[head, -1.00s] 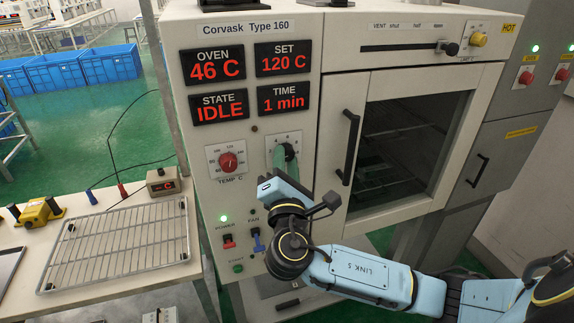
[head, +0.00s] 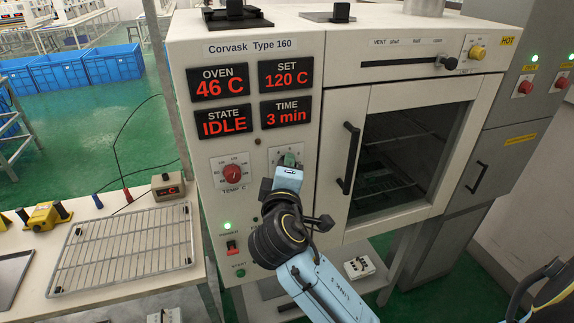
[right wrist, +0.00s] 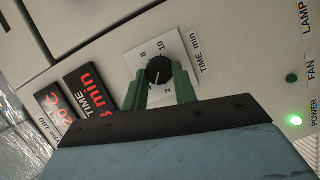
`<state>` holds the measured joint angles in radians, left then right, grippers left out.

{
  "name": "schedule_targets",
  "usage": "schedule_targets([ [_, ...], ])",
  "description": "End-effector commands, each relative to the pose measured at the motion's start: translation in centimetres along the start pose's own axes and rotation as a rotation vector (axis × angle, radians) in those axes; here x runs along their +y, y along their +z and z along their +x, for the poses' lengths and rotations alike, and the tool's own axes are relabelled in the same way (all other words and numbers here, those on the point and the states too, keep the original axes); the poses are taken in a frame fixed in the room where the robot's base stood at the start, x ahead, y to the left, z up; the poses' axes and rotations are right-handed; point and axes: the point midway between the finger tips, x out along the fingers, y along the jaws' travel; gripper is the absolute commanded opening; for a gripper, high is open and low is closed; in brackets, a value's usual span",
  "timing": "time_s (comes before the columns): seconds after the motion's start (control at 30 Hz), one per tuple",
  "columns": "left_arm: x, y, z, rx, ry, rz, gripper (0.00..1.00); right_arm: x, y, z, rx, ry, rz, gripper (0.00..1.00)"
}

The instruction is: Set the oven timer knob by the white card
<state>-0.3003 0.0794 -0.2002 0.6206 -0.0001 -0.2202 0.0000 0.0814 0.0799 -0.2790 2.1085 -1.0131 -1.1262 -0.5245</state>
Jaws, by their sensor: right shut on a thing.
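The black timer knob (right wrist: 160,71) sits on a white dial plate marked TIME min, in the right wrist view. My right gripper (right wrist: 158,88) has its two green fingers on either side of the knob, shut on it. In the head view my right gripper (head: 287,160) reaches the front panel of the oven (head: 330,75) and hides the knob and most of its dial. The time display (head: 287,115) reads 3 min. The state display (head: 224,122) reads IDLE. I cannot make out a white card. My left gripper is out of view.
The red-centred temperature knob (head: 232,173) is close left of the gripper. The oven door handle (head: 348,158) stands out to the right. A power switch (head: 231,246) is below. A wire rack (head: 125,248) lies on the bench at left.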

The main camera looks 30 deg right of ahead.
Motion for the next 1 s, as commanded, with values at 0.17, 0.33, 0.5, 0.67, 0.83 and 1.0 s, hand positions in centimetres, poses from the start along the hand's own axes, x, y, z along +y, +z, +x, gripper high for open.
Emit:
schedule_targets([
  [0.17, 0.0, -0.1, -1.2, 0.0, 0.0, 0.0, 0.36, 0.2, 0.0, -0.1, -0.001, -0.053, 0.116, 0.05],
  [0.33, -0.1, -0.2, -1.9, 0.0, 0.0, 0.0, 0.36, 0.2, 0.0, -0.1, -0.001, -0.085, 0.194, 0.05],
  [0.5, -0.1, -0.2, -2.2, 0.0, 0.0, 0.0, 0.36, 0.2, 0.0, 0.0, 0.0, -0.103, 0.239, 0.05],
  [0.67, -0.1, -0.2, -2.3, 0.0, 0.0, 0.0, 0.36, 0.2, 0.0, 0.0, 0.001, -0.11, 0.258, 0.05],
  [0.83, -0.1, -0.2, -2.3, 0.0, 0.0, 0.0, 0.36, 0.2, 0.0, 0.0, 0.001, -0.111, 0.262, 0.05],
  [1.0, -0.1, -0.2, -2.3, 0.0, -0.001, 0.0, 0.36, 0.2, 0.0, 0.0, 0.001, -0.111, 0.261, 0.05],
])
